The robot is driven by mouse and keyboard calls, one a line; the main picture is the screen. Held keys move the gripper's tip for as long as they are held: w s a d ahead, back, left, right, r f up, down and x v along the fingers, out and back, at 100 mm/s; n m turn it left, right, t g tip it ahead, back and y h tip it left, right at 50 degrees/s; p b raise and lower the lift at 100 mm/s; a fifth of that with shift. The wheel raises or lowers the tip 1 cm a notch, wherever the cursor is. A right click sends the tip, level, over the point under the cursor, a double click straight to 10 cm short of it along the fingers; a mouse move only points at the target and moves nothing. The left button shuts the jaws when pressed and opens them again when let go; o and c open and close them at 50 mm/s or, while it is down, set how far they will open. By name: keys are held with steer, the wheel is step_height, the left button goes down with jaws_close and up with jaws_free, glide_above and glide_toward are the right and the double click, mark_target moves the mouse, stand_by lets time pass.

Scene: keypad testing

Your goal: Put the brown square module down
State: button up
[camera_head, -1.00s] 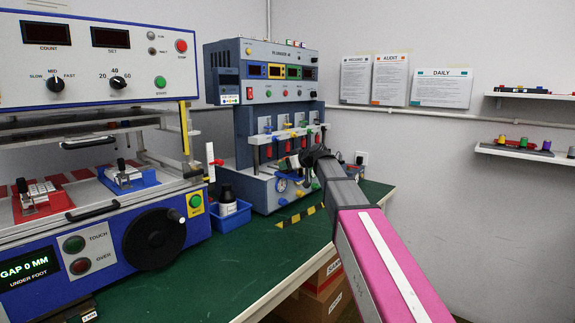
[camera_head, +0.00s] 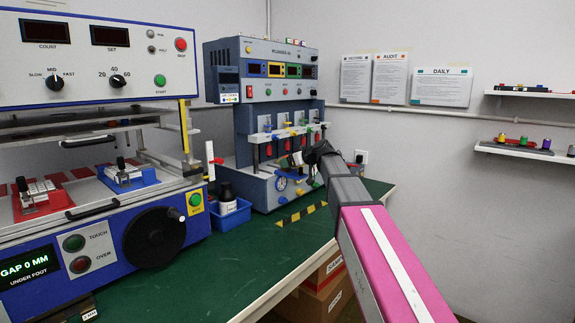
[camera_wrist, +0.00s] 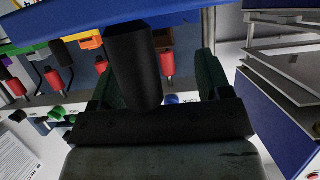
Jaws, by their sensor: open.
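My gripper (camera_head: 304,159) is at the front of the blue-grey tester with the red plungers (camera_head: 268,150), near its right side. In the wrist view my gripper (camera_wrist: 162,78) has its two dark green fingers spread apart. A black cylinder (camera_wrist: 133,68) shows between them in the picture; I cannot tell its depth or whether it touches a finger. I cannot make out the brown square module for certain in either view. My arm and gripper hide part of the tester's front in the head view.
A blue bin (camera_head: 230,215) with a dark bottle (camera_head: 227,196) stands left of the tester. A larger press machine (camera_head: 150,237) fills the left. The green bench (camera_head: 215,265) is clear in front. Wall shelves (camera_head: 520,152) are at the right.

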steer(key=v, duration=1)
steer(key=shift+s+d+r, duration=0.15)
